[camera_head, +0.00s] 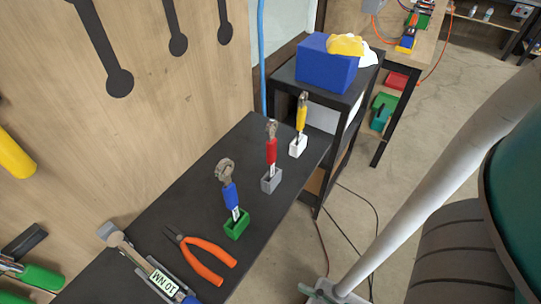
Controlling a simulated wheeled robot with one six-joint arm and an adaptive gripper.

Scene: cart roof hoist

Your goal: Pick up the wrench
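Three wrenches with metal heads stand upright in small block holders on a black bench top. The blue-handled wrench (230,192) is in a green holder (237,225), nearest. The red-handled wrench (271,150) is in a grey holder (271,181), further back. The yellow-handled wrench (301,115) is in a white holder (298,146), furthest back. A longer tool labelled "10 NM" (160,279) lies at the lower left, partly cut off by the bottom edge. I do not see my gripper in this view.
Orange-handled pliers (205,258) lie on the black bench (180,215) before the green holder. A wooden pegboard (130,120) rises along the left. A blue box (315,65) stands on a black shelf behind. A pale pole (440,175) and a dark tyre (455,265) fill the right.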

